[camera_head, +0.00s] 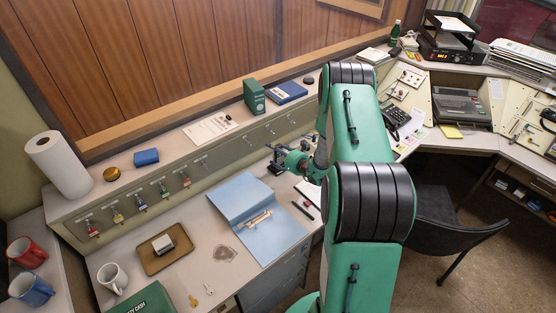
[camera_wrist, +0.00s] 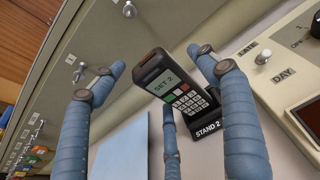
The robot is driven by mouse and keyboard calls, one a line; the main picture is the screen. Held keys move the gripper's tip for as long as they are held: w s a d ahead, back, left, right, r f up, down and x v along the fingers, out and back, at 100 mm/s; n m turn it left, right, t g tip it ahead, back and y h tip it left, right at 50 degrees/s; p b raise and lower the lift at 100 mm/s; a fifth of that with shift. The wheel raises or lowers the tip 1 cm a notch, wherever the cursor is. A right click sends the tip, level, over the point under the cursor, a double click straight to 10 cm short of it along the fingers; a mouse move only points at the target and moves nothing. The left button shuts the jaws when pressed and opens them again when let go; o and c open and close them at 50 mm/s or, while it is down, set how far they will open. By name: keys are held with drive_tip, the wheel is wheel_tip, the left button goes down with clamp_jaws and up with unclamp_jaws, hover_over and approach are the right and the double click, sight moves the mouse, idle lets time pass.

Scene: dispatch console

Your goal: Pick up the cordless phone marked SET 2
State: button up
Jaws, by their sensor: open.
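The dark cordless phone (camera_wrist: 165,85) shows "SET 2" on its green screen in the wrist view. It leans in a black stand (camera_wrist: 208,130) labelled STAND 2. My gripper (camera_wrist: 158,66) is open, with blue fingers on the left and right of the phone and a third finger in front of its lower part. I cannot tell whether any finger touches the phone. In the head view, my gripper (camera_head: 274,155) is at the desk's back, beside the panel with hooks. The phone cannot be made out clearly there.
A blue folder (camera_head: 240,197) lies open just left of my gripper. Key hooks (camera_head: 163,190) line the back panel. A desk phone (camera_head: 395,118) is farther right.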

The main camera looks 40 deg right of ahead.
idle(0.5)
drive_tip(key=c, duration=1.4)
drive_tip(key=shift+r, duration=0.15)
drive_tip(key=shift+c, duration=0.2)
wheel_tip(320, 180, up, 3)
drive_tip(key=shift+d+r+p, duration=0.1)
drive_tip(key=shift+p, duration=0.25)
drive_tip(key=s+a, duration=0.4)
drive_tip(key=s, duration=0.3)
drive_tip(key=s+a+r+p, duration=0.1)
drive_tip(key=s+a, duration=0.2)
drive_tip(key=s, duration=0.4)
drive_tip(key=shift+a+r, duration=0.3)
drive_tip(key=shift+a, duration=0.1)
